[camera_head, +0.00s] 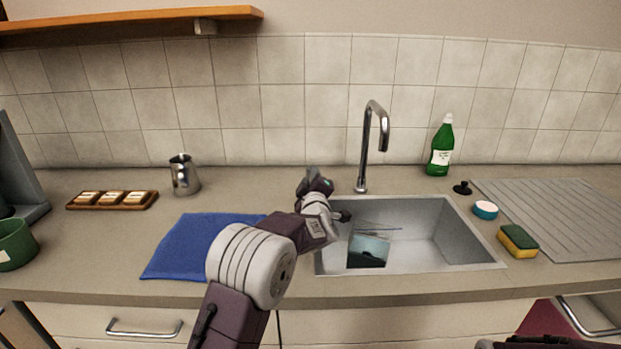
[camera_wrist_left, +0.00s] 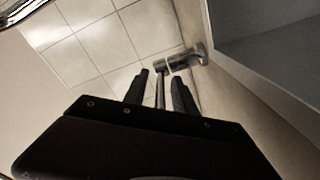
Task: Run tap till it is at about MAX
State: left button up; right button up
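The chrome tap (camera_head: 367,150) stands behind the sink, its spout bent over the basin; no water shows falling from it. A small container (camera_head: 368,250), pale blue on top and dark in front, sits in the sink; no MAX mark or water level is readable. My left gripper (camera_head: 322,182) is left of the tap's base at the sink's back left corner. In the left wrist view its fingers (camera_wrist_left: 160,92) stand apart, with a thin metal rod (camera_wrist_left: 160,84) between them that leads to a chrome cylinder (camera_wrist_left: 188,56). Gaps show beside the rod. My right gripper is not visible.
The steel sink (camera_head: 480,240) is right of my left arm. A blue cloth (camera_head: 185,245) lies left. A green bottle (camera_head: 440,150), black plug (camera_head: 462,188), round teal-and-white item (camera_head: 485,210) and sponge (camera_head: 518,241) are right. A metal jug (camera_head: 184,175) stands back left.

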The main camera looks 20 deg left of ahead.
pick_arm(q)
jog(key=shift+w+a, duration=0.1)
jog(key=shift+w, duration=0.1)
grip_shut()
dwell(1.3)
